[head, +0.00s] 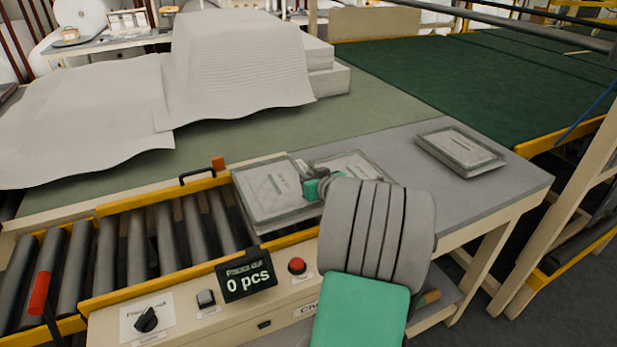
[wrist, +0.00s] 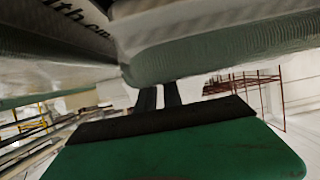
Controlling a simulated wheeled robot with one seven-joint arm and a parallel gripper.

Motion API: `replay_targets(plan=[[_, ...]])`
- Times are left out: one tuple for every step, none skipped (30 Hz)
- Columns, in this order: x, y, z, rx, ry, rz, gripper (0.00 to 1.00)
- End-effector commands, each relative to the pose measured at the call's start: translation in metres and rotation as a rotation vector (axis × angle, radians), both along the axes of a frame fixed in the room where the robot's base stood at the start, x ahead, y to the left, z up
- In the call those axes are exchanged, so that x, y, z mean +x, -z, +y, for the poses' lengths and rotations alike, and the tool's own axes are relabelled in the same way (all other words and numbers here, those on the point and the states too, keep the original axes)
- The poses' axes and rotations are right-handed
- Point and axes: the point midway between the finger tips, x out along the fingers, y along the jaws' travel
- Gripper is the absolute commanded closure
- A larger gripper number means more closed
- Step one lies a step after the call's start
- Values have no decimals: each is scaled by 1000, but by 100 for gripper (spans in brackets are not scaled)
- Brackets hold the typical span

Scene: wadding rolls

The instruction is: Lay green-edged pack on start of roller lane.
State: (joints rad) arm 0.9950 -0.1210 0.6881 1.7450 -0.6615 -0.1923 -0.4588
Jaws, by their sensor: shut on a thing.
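My gripper (head: 313,186) is shut on the right side of a flat, clear-wrapped pack with a greenish edge (head: 268,193). The pack is roughly level, at the right end of the roller lane (head: 140,240). In the head view it covers the lane's last part, and I cannot tell whether it touches the rollers. In the wrist view the wrapped pack (wrist: 200,45) fills the top, close to the camera, and the fingertips are hidden. A second similar pack (head: 358,165) lies just behind my gripper, partly hidden. A third (head: 462,148) lies on the grey table at the right.
The grey table (head: 480,195) has free room around the third pack. Yellow rails (head: 190,280) edge the lane. A counter display (head: 247,277) reads "0 pcs", with a red button (head: 297,265) beside it. White wadding sheets (head: 235,70) lie behind.

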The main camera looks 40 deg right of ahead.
Motion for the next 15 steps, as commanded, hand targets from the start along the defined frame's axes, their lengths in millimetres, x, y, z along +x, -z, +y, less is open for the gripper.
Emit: replay_targets(plan=[[0,2,0,0,0,-1,100],[0,3,0,0,0,-1,100],[0,4,0,0,0,-1,100],[0,5,0,0,0,-1,100],[0,5,0,0,0,0,100],[0,6,0,0,0,0,100],[0,7,0,0,0,0,100],[0,7,0,0,0,0,100],[0,8,0,0,0,0,100],[0,9,0,0,0,0,100],[0,10,0,0,0,0,100],[0,10,0,0,0,0,100],[0,11,0,0,0,0,100],[0,12,0,0,0,0,100],[0,13,0,0,0,0,100]])
